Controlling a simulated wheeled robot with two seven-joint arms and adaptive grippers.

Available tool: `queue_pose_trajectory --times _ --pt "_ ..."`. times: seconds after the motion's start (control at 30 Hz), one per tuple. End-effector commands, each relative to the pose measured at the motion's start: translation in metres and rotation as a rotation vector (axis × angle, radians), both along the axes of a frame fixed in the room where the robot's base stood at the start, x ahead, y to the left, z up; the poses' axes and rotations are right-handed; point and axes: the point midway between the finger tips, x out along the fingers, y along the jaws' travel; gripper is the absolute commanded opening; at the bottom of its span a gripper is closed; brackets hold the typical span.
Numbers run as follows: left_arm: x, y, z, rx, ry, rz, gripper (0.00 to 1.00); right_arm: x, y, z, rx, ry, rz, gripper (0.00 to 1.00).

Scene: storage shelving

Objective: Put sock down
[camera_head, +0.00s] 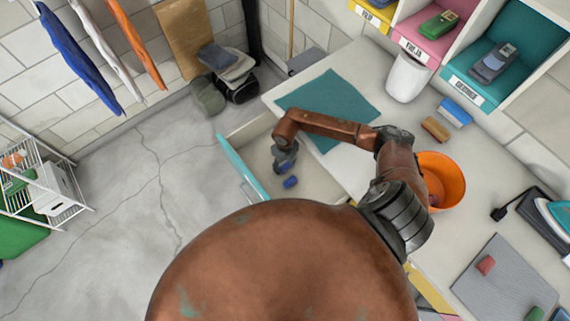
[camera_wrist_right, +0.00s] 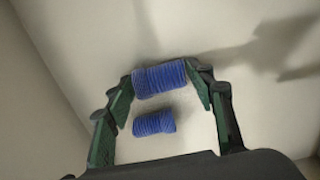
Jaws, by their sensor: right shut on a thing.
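My right gripper (camera_head: 285,160) is inside the open drawer (camera_head: 236,170), above its pale floor. In the right wrist view its two green fingers (camera_wrist_right: 164,84) are shut on a blue ribbed rolled sock (camera_wrist_right: 160,79), which lies crosswise between the fingertips. A second, smaller-looking blue rolled sock (camera_wrist_right: 153,122) lies on the drawer floor; it also shows in the head view (camera_head: 290,182), just below the gripper. The held sock is mostly hidden by the gripper in the head view. My left gripper is not in view.
The drawer has a teal front. The white counter beside it holds a teal mat (camera_head: 330,95), an orange bucket (camera_head: 441,177), brushes (camera_head: 435,129) and a grey mat (camera_head: 497,284). Labelled bins (camera_head: 430,32) stand behind. Bare floor lies left.

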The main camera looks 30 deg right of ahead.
Motion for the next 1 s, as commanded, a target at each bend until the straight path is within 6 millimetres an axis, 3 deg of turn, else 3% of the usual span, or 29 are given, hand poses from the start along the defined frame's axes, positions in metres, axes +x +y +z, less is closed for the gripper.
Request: queue_pose_trajectory --times 0.13,0.53,1.0 --pt "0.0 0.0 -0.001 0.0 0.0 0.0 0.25 0.0 0.0 -0.001 0.0 0.001 0.0 0.57" --pt "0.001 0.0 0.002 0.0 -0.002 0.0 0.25 0.001 0.0 0.009 -0.001 -0.001 0.0 0.57" --pt "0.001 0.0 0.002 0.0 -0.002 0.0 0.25 0.0 -0.001 0.099 -0.002 -0.002 0.001 0.57"
